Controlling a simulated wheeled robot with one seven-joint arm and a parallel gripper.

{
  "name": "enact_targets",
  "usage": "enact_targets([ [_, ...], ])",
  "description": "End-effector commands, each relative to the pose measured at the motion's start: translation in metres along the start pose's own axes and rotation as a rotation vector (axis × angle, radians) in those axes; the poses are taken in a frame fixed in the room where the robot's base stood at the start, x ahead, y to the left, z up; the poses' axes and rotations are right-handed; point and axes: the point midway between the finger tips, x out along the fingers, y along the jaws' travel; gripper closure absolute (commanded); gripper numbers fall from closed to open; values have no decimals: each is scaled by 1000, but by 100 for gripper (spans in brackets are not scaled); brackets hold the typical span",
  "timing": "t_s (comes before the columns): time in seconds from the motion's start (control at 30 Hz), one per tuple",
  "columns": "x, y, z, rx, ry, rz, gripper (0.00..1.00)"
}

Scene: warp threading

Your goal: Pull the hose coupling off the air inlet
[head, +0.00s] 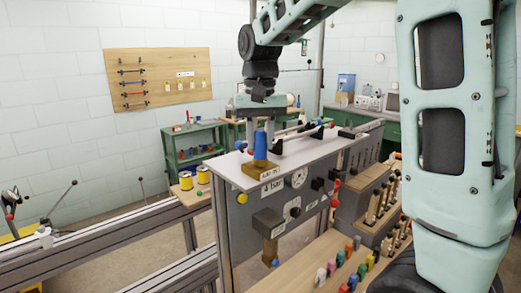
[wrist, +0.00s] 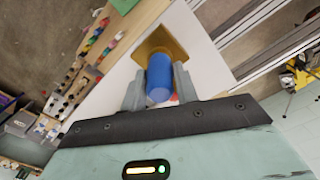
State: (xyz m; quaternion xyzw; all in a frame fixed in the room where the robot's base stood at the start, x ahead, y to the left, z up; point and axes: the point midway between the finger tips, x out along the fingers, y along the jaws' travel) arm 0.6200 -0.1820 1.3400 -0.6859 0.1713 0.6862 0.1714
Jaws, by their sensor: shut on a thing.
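The hose coupling is a blue cylinder (head: 260,145) at the front left corner of the grey machine's top. My gripper (head: 256,125) comes down from above and is shut on the coupling. In the wrist view, the coupling (wrist: 159,82) lies between the two grey fingers of my gripper (wrist: 160,72), with the tan block (wrist: 150,47) beyond it. The joint between coupling and inlet is partly hidden; I see no clear gap.
The machine's white top (head: 300,153) carries black levers behind the coupling. A gauge (head: 299,177) and knobs sit on its front. Several coloured pegs (head: 340,258) stand on a wooden ledge at lower right. Metal rails (head: 120,235) run at left. Above the coupling is my arm.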

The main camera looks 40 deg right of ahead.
Motion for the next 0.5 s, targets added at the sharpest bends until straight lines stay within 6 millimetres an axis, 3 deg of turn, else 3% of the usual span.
enact_targets([
  [0.5,-37,0,0,0,1,0,87],
])
